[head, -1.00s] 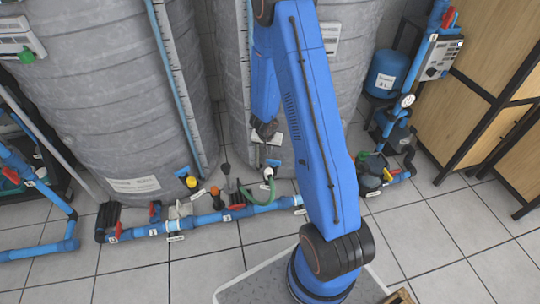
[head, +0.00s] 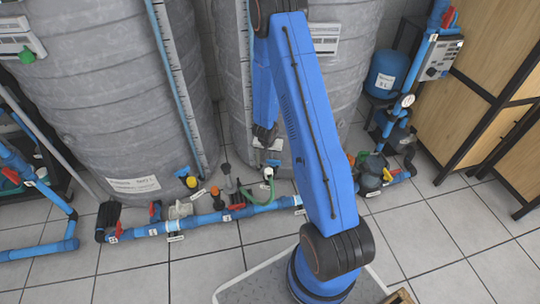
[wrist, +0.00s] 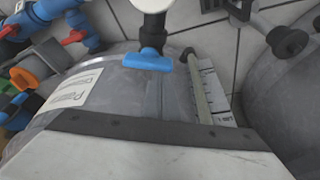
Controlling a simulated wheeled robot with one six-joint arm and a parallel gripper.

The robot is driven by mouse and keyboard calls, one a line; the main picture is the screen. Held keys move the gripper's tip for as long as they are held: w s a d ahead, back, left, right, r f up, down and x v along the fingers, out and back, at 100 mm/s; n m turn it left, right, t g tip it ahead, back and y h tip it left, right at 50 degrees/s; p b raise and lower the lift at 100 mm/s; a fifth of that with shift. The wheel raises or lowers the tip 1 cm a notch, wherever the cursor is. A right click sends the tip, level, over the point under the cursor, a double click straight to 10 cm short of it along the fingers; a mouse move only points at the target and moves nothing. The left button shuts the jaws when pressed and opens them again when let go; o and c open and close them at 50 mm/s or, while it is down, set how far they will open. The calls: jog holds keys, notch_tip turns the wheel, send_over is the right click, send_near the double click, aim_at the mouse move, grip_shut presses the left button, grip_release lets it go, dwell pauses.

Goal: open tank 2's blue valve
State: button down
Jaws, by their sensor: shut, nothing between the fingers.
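Tank 2 (head: 240,70) is the large grey ribbed tank behind my arm in the head view. Its blue valve (head: 273,163) shows as a small blue handle low on the tank's front, above a green hose. In the wrist view the blue valve handle (wrist: 147,60) is at upper centre on a dark stem, lying crosswise in the picture. My gripper (head: 268,145) is small in the head view, shut and empty, just above the valve and apparently apart from it. Its fingertips are hard to make out, and I cannot clearly identify them in the wrist view.
Another grey tank (head: 110,90) stands to the left. A blue pipe (head: 200,219) with red handles runs along the floor before the tanks. An orange-topped fitting (head: 215,192) and a green hose (head: 268,186) stand close by. Tiled floor (head: 200,270) in front is clear.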

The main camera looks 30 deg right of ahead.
aim_at(271, 160)
jog(key=shift+s+a+n, duration=0.1)
jog(key=shift+a+n, duration=0.05)
jog(key=shift+n, duration=0.75)
jog(key=shift+s+a+n+t+y, duration=0.15)
jog(key=shift+n+y, duration=0.15)
jog(key=shift+n, duration=0.25)
jog(key=shift+a+n+t+y, duration=0.15)
jog(key=shift+n+y, duration=0.15)
jog(key=shift+n, duration=0.25)
jog(key=n, duration=0.2)
jog(key=n+y, duration=0.1)
jog(key=n, duration=0.1)
jog(key=shift+s+a, duration=0.2)
jog(key=shift+s, duration=0.15)
jog(key=n, duration=0.1)
jog(key=n+y, duration=0.1)
jog(key=n, duration=0.1)
jog(key=shift+s+a, duration=0.1)
jog(key=shift+s, duration=0.15)
jog(key=n, duration=0.2)
jog(key=s+n+y, duration=0.1)
jog(key=n, duration=0.1)
jog(key=shift+a+y, duration=0.1)
jog(key=shift+y, duration=0.2)
jog(key=shift+s, duration=0.3)
